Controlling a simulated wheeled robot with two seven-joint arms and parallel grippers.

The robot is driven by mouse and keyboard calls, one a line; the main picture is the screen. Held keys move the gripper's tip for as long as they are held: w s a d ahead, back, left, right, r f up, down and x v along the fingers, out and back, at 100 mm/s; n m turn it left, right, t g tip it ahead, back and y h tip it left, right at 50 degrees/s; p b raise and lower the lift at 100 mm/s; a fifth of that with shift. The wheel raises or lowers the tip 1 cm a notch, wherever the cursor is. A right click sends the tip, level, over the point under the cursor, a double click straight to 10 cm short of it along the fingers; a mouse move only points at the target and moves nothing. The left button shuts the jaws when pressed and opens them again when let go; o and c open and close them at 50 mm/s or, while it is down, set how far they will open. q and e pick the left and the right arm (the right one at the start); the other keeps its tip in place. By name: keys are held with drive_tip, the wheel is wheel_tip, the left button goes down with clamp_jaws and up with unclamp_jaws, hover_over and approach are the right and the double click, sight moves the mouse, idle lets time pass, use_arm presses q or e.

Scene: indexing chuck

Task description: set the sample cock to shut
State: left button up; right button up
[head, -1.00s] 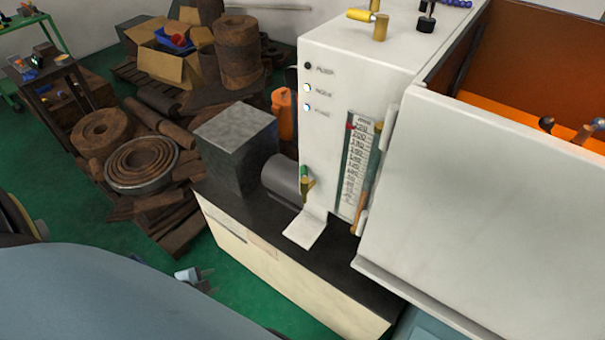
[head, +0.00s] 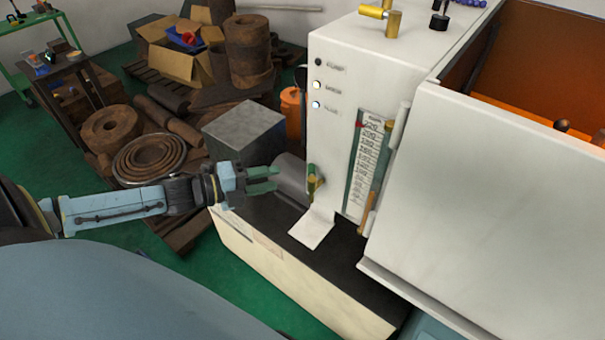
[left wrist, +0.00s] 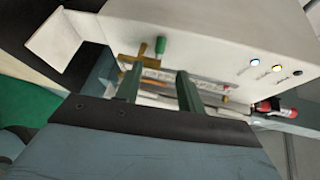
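The sample cock (head: 314,184) is a small brass valve with a green handle, low on the front face of the white cabinet. In the head view its green handle points up. In the left wrist view the brass cock (left wrist: 141,61) and its green handle show just beyond my fingertips. My left gripper (head: 275,180) is open and empty, left of the cock and apart from it. Its two green fingers also show spread in the left wrist view (left wrist: 157,82). My right gripper is not in view.
The white cabinet (head: 335,100) has a scale gauge (head: 367,165) right of the cock and a white plate (head: 312,229) below. A grey block (head: 243,133) and grey cylinder (head: 292,178) stand left. A large white panel (head: 490,190) fills the right.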

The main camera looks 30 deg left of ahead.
sight(312, 177)
use_arm(q)
drive_tip(key=x, duration=0.9)
drive_tip(key=shift+b, duration=0.45)
drive_tip(key=shift+f, duration=0.1)
clamp_jaws()
